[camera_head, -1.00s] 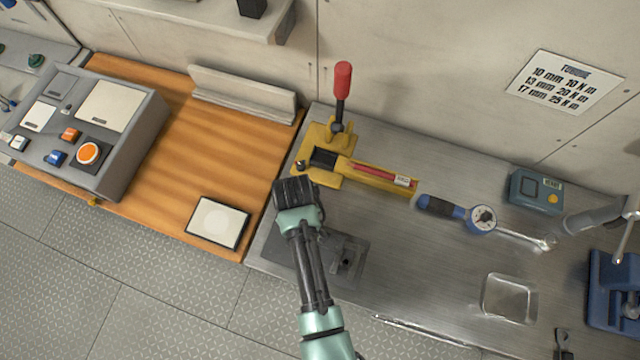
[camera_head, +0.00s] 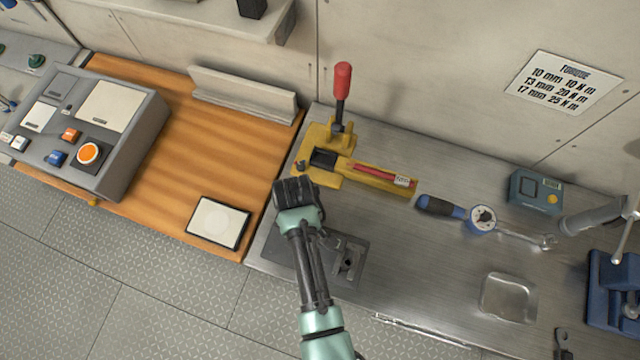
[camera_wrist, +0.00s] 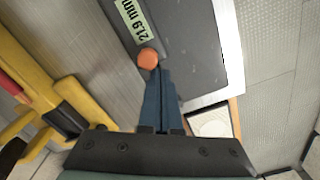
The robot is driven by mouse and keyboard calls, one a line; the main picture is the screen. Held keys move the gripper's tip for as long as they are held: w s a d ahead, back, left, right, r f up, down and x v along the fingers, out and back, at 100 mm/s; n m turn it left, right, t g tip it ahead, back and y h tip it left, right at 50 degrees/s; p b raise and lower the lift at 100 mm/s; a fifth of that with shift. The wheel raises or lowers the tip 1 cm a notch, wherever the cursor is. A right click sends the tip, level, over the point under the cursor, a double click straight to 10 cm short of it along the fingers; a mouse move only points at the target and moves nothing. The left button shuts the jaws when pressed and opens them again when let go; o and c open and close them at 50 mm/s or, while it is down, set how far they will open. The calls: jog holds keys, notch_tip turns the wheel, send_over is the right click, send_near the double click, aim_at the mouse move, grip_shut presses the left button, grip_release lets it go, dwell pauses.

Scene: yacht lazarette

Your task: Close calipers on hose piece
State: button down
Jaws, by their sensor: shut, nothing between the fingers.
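The calipers, as I take them, show in the wrist view as a dark grey body (camera_wrist: 190,40) with a green readout of "21.9 mm". A round orange piece (camera_wrist: 148,57) sits at their edge; I cannot tell whether it is a knob or the hose piece. My gripper (camera_wrist: 156,78) is shut and empty, its blue fingertips right at the orange piece; contact is unclear. In the head view a dark grey fixture (camera_head: 348,262) lies on the metal bench, partly hidden by my arm. The gripper's fingertips are hidden there.
A yellow clamp tool (camera_head: 325,150) with a red-knobbed lever stands just behind my gripper. A blue-handled torque wrench (camera_head: 440,206), a clear tray (camera_head: 508,298) and a teal box (camera_head: 535,192) lie to the right. A control box (camera_head: 130,130) and a white pad (camera_head: 218,222) are left.

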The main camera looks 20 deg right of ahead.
jog(key=shift+w+a+r, duration=0.1)
jog(key=shift+w+a, duration=0.4)
jog(key=shift+a, duration=0.15)
notch_tip(320, 180, up, 8)
jog(key=p, duration=0.8)
